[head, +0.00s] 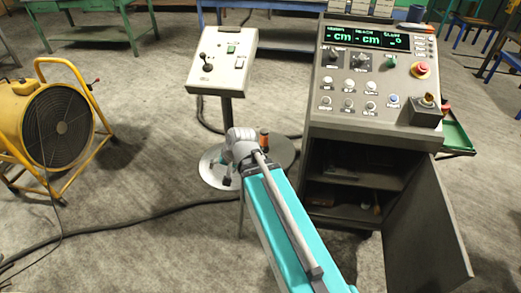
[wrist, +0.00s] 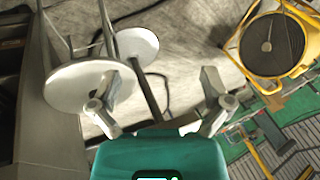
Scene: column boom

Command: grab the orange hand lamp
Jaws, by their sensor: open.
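A small orange-brown upright thing (head: 264,138) shows just beyond the end of my arm in the head view, at the round grey stool top (head: 284,151). It may be the orange hand lamp, but it is too small and partly covered to be sure. I make out no orange lamp in the wrist view. There my gripper (wrist: 158,108) has its two fingers wide apart with nothing between them. The grey round top also shows behind the left finger (wrist: 75,83), and its visible part looks bare. In the head view my arm hides part of the stool.
A pedestal control box (head: 222,62) stands on a white round base (head: 211,168) beside the stool. A large console (head: 372,75) with an open cabinet door (head: 425,215) stands right. A yellow fan (head: 57,125) stands left. Cables (head: 130,213) cross the floor.

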